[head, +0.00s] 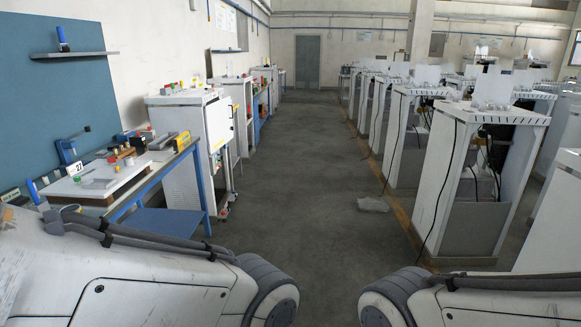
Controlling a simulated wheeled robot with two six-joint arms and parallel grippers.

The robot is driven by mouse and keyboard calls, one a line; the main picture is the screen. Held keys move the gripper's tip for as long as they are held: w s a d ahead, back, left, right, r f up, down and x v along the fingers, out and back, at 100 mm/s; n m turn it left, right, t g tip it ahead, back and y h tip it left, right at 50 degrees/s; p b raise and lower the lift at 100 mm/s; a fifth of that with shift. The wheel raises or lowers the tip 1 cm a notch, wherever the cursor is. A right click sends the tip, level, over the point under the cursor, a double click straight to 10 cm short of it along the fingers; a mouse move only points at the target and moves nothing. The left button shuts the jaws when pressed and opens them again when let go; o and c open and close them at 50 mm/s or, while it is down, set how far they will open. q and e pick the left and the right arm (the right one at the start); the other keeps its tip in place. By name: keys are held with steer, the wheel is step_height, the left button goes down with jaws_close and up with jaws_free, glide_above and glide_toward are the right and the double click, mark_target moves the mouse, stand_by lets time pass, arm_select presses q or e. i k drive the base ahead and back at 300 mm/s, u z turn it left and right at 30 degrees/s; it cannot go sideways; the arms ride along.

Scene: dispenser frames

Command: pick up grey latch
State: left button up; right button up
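A small flat grey piece (98,184) lies on a white board (123,178) on the workbench at the left; it may be the grey latch, but it is too small to tell. Small red, yellow and dark parts stand near it on the board. My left arm comes in along the bottom left and my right arm along the bottom right. Neither gripper shows in the head view, so what they hold cannot be seen.
The blue-framed workbench (150,190) stands at the left wall, with a yellow tool (182,141) on it. White cabinets line both sides. A grey scrap (373,205) lies on the floor (310,170); the middle aisle is otherwise open.

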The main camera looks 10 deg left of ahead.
mark_target(150, 136)
steer(key=z, duration=0.05)
steer(key=i, duration=1.95)
steer(key=u, duration=0.1)
steer(key=i, duration=1.9)
steer(key=u, duration=1.25)
steer(key=i, duration=1.45)
steer(key=u, duration=0.95)
